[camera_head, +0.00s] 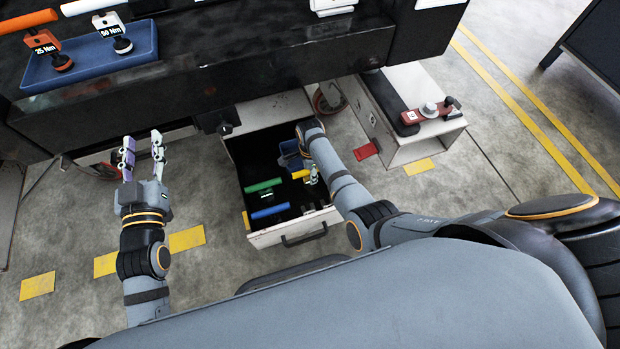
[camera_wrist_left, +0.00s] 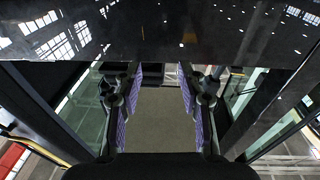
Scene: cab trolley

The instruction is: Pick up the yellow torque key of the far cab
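A yellow-handled key (camera_head: 300,174) lies in the open drawer (camera_head: 285,240), partly hidden by my right arm. A green-handled key (camera_head: 263,185) and a blue-handled key (camera_head: 270,212) lie nearer the drawer's left side. My left gripper (camera_head: 142,152) is left of the drawer, below the dark bench edge, with its fingers apart and empty. Its purple-padded fingers also show apart in the left wrist view (camera_wrist_left: 161,100). My right arm reaches over the drawer, its wrist end near the drawer's right side; its fingers cannot be made out.
The dark bench (camera_head: 210,60) spans the top, with a blue tray (camera_head: 100,62) holding an orange 25 Nm key (camera_head: 42,40) and a white 50 Nm key (camera_head: 110,28). A pale cabinet (camera_head: 425,145) with a red tool (camera_head: 425,115) stands right of the drawer. Floor is free at left.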

